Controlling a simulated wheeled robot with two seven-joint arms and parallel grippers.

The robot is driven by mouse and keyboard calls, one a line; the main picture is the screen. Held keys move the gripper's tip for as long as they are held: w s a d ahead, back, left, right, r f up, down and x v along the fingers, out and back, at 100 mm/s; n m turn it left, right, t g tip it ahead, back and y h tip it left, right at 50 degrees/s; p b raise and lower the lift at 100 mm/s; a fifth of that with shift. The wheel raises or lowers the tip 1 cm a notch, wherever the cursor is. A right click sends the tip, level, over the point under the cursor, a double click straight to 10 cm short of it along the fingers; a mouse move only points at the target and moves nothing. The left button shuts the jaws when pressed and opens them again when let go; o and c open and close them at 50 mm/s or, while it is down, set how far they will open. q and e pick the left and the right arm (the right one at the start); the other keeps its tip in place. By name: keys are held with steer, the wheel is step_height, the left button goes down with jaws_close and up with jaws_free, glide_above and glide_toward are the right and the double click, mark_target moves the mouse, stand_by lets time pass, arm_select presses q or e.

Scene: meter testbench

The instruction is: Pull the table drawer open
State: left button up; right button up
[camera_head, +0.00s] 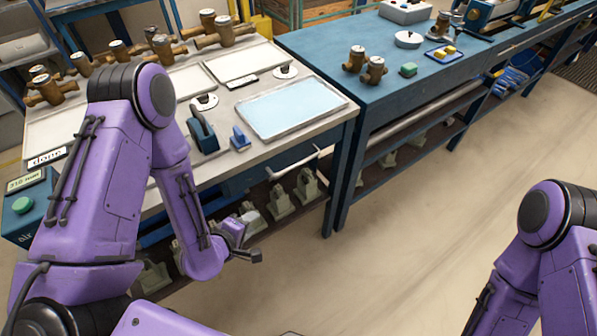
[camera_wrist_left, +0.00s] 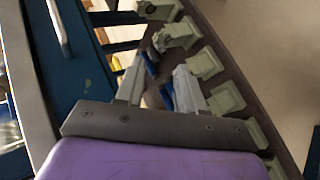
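The table drawer (camera_head: 240,182) is a blue front under the left worktable's top, with a pale bar handle (camera_head: 292,163) near its right end. The drawer looks shut. In the left wrist view the handle (camera_wrist_left: 58,27) shows at the upper left, beside a blue panel. My left gripper (camera_head: 252,250) is below and left of the handle, apart from it, in front of the lower shelf. In the wrist view its fingers (camera_wrist_left: 159,82) stand apart with nothing between them. My right arm shows at the lower right, but its gripper is out of view.
The table (camera_head: 262,152) carries brass meters, trays and a blue tool (camera_head: 202,132). Several grey-green castings (camera_head: 282,203) stand on the shelf below, behind my left gripper. A second blue bench (camera_head: 335,60) adjoins on the right. The floor (camera_head: 400,230) in front is clear.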

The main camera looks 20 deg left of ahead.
mark_target(284, 171)
arm_select(q)
steer(key=w+d+r+n+t+h, duration=0.2)
steer(key=w+r+n+t+h, duration=0.25)
steer(key=w+r, duration=0.35)
steer(key=shift+n+y, duration=0.35)
steer(key=shift+y, duration=0.1)
steer(key=x, duration=0.2)
steer(key=p+x, duration=0.1)
steer(key=x, duration=0.5)
steer(key=shift+d+r+p, duration=0.25)
steer(key=shift+d+p, duration=0.1)
steer(key=shift+d, duration=0.05)
steer(key=shift+w+d+f, duration=0.2)
steer(key=shift+w, duration=0.15)
jaws_close()
